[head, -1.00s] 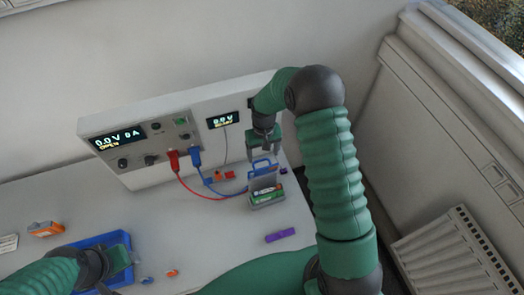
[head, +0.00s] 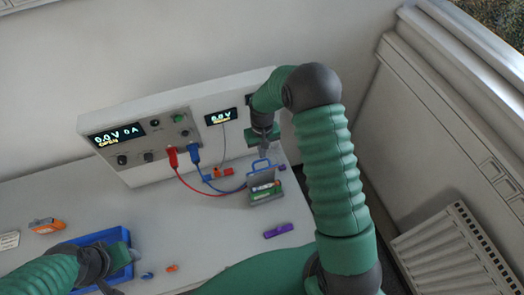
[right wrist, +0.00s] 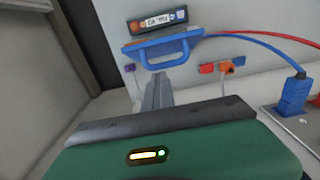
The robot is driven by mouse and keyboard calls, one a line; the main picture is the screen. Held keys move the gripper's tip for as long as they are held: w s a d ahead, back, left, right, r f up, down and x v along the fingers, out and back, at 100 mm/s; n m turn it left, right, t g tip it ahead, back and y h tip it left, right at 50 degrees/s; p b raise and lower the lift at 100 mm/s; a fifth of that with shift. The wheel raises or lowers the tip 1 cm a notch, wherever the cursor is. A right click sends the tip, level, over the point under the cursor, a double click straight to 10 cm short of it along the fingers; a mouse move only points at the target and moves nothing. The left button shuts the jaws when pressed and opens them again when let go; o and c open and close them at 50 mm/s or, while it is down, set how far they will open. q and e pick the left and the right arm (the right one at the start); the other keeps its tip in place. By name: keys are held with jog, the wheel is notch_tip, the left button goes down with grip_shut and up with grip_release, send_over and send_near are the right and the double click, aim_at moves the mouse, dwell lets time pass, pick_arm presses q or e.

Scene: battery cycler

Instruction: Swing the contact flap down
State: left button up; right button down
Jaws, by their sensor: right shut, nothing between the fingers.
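In the right wrist view the handle (right wrist: 160,62) is a blue loop. A battery lies in the holder; in the wrist view the battery (right wrist: 158,20) is dark, with a label and an orange band. My right gripper (head: 264,152) is shut and empty, just above the handle. Its fingertips (right wrist: 157,80) show close to the handle; contact cannot be told. My left gripper (head: 122,262) is over a blue tray, its jaws unclear.
The cycler (head: 150,145) stands behind, with a red plug (head: 172,156) and a blue plug (head: 195,152) whose cables run to the holder. A purple piece (head: 278,230) lies in front of the holder. The blue tray (head: 70,241) and an orange device (head: 46,226) are at left.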

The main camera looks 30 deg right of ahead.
jog(key=shift+a+r, duration=0.15)
jog(key=shift+a, duration=0.65)
jog(key=c, duration=2.2)
grip_release()
jog(key=shift+w+d, duration=0.1)
jog(key=shift+d, duration=0.45)
jog(key=c, duration=1.7)
grip_release()
jog(key=shift+a, duration=0.2)
jog(key=o, duration=0.8)
jog(key=shift+a, duration=0.45)
jog(key=shift+c, duration=0.2)
jog(key=o, duration=0.3)
pick_arm(q)
jog(key=f+b, duration=0.2)
jog(key=a+f+b, duration=0.1)
jog(key=f+b, duration=0.1)
jog(key=f, duration=0.1)
jog(key=shift+w+a+b, duration=0.1)
jog(key=shift+b, duration=0.2)
pick_arm(e)
notch_tip(320, 180, up, 17)
jog(key=shift+d+f, duration=0.2)
jog(key=shift+d, duration=0.25)
